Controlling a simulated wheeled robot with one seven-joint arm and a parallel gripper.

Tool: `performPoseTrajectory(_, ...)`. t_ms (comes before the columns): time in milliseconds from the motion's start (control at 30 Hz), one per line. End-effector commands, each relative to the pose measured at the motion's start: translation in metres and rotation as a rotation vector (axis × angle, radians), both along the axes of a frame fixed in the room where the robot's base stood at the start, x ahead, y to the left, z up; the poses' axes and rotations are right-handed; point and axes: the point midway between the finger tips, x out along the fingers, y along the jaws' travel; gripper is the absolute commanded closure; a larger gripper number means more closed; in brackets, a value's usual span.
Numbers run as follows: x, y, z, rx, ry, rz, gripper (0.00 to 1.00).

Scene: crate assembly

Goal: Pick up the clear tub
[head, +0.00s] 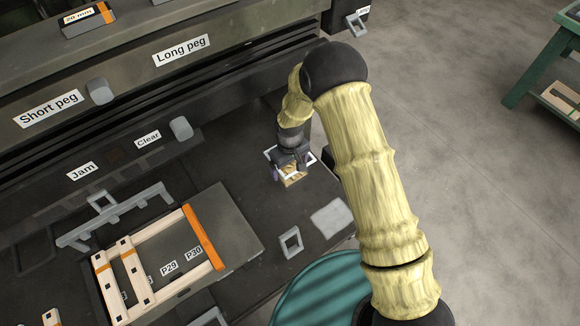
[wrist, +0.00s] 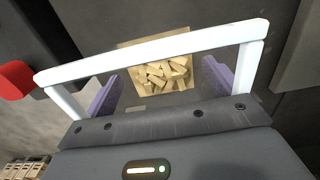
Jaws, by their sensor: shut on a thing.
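The clear tub shows in the head view as a white rim (head: 288,183) around tan pieces, at the end of my arm over the dark bench. In the wrist view its white rim (wrist: 150,52) crosses the picture, and a heap of short wooden pegs (wrist: 165,74) lies between my fingers, farther down. My gripper (wrist: 162,85) has its two purple fingers inside the outline of the rim, one on each side, shut on the tub. The see-through walls are hard to make out. I cannot tell whether the tub's bottom touches the bench.
A partly built wooden crate frame (head: 205,238) with an orange slat lies on a grey board to the left. A grey square ring (head: 290,242) and a pale plate (head: 331,217) lie nearby. A teal round top (head: 318,292) stands in front. Labelled drawers (head: 180,50) rise behind.

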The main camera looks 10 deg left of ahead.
Motion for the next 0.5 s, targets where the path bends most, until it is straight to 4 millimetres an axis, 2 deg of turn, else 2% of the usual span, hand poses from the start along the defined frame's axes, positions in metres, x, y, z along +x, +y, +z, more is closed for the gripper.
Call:
performPoseTrajectory(167, 0.001, 0.000, 0.023, 0.002, -0.003, -0.001, 0.34)
performPoseTrajectory(500, 0.001, 0.001, 0.082, 0.002, -0.003, 0.000, 0.34)
